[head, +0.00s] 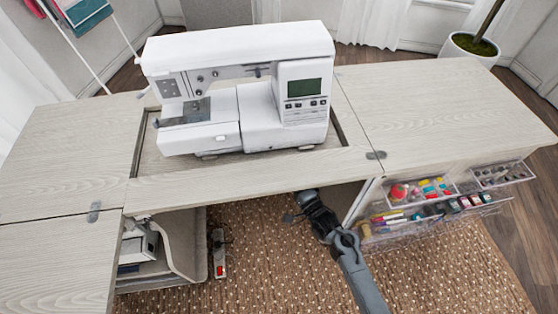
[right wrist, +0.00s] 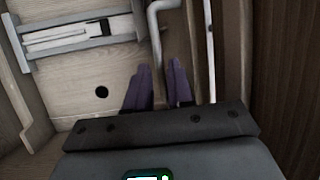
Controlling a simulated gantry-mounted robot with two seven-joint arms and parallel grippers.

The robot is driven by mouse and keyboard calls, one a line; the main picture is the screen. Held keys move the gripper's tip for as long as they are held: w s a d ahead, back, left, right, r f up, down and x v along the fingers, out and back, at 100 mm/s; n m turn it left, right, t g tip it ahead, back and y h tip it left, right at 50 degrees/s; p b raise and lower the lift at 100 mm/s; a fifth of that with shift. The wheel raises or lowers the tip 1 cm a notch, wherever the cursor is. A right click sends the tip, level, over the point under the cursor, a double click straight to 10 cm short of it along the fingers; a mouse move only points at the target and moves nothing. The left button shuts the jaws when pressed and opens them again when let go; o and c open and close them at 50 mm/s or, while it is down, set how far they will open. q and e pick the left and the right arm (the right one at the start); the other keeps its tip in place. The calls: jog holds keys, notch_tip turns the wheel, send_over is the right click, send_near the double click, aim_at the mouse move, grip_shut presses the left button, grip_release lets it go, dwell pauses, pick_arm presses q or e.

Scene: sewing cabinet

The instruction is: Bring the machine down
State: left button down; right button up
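The white sewing machine (head: 240,85) stands upright on a platform (head: 160,165) in the opening of the cabinet top (head: 215,185), at about tabletop height. In the head view, my right gripper (head: 306,195) reaches under the front edge of the top, and its fingertips are hidden there. In the right wrist view, its two purple fingers (right wrist: 159,80) stand close on either side of a bent grey metal lever (right wrist: 155,40) and appear shut on it. My left gripper is not in view.
A side leaf (head: 440,110) extends right, with clear trays (head: 420,190) of sewing supplies below. A left leaf (head: 65,165) is bare. A red-and-grey foot pedal (head: 219,255) lies on the brown dotted rug (head: 270,260). In the right wrist view, a metal rail (right wrist: 80,35) runs along the wooden panel.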

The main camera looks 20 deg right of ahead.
jog(key=b+x, duration=0.2)
jog(key=x, duration=0.4)
grip_shut()
